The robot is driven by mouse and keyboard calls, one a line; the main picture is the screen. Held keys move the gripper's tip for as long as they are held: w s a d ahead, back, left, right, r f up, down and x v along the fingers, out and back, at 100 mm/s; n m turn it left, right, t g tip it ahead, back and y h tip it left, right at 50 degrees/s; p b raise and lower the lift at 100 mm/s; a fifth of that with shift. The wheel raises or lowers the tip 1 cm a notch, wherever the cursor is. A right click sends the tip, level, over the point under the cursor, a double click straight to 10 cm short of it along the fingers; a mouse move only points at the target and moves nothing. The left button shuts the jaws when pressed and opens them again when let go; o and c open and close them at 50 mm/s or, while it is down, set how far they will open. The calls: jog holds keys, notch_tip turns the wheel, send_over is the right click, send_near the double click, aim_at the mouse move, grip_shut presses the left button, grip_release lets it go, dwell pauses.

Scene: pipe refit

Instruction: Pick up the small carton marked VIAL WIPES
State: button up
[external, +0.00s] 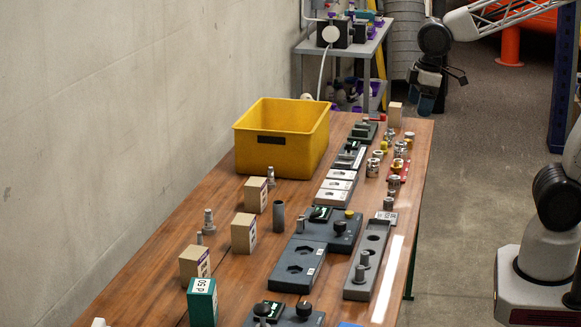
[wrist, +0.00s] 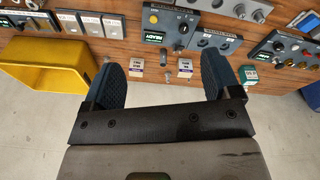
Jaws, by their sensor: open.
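Several small cardboard cartons stand on the wooden table. In the external view, one is near the yellow bin (external: 256,194), one is in front of it (external: 243,232), one is at the near left (external: 194,264), and one is at the far end (external: 395,114). Their print is too small to read, so I cannot tell which is marked VIAL WIPES. In the wrist view, small cartons (wrist: 138,67) (wrist: 185,68) show beyond and between the fingers. My gripper (external: 445,92) is open and empty, up beyond the table's far right corner; its two dark blue fingers also show in the wrist view (wrist: 164,72).
A yellow bin (external: 281,140) stands at the table's wall side. A teal carton (external: 202,301) stands at the near left. Grey fixtures (external: 298,268), metal posts (external: 278,217) and fittings crowd the middle and right. Bare wood shows along the left edge.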

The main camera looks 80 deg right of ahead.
jog(key=w+a+f+n, duration=0.2)
jog(key=w+a+n, duration=0.15)
jog(key=w, duration=0.85)
jog(key=n+g, duration=0.2)
jog(key=n, duration=0.9)
send_over(243, 219)
jog(key=f, duration=2)
jog(key=shift+s+d+f, duration=0.3)
jog(key=shift+s+f, duration=0.05)
jog(key=shift+s, duration=0.05)
jog(key=shift+w+a+f, duration=0.25)
jog(key=shift+w+f, duration=0.05)
jog(key=shift+f, duration=0.2)
jog(key=shift+f, duration=1.25)
jog(key=shift+f, duration=2.6)
